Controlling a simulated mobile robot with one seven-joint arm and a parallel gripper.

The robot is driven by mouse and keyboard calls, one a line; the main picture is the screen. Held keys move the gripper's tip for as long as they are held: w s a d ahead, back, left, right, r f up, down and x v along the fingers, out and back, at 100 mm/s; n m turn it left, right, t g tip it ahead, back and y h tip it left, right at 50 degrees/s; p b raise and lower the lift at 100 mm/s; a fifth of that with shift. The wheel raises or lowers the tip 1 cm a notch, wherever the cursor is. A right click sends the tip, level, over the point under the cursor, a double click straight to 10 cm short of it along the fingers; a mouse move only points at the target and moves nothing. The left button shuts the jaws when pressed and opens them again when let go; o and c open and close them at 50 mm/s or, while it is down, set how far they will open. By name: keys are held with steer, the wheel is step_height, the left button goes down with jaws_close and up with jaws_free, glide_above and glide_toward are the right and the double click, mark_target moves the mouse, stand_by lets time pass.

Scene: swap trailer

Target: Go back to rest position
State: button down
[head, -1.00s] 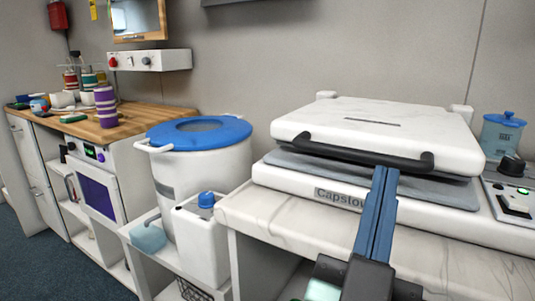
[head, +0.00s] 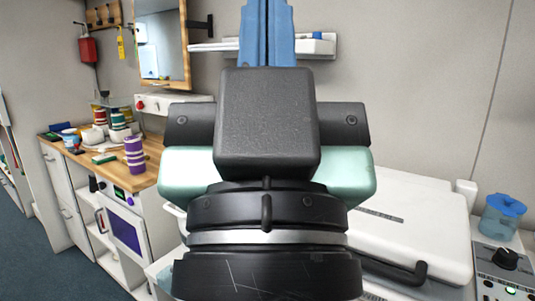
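My gripper (head: 267,30) is raised upright in the middle of the head view, close to the camera. I see nothing held between the fingers in the part that shows. The black and pale green wrist below hides the middle of the scene. The white press (head: 425,225) with its black handle (head: 400,270) is partly hidden behind my wrist, and its lid looks lowered.
A wooden counter (head: 158,152) at left holds a purple striped cup stack (head: 134,154) and several cups. A white oven (head: 125,230) is below. A wall shelf (head: 322,45) is behind the fingers.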

step_height(320, 180, up, 22)
steer(key=p, duration=1.9)
steer(key=shift+p, duration=0.4)
steer(key=shift+r, duration=0.1)
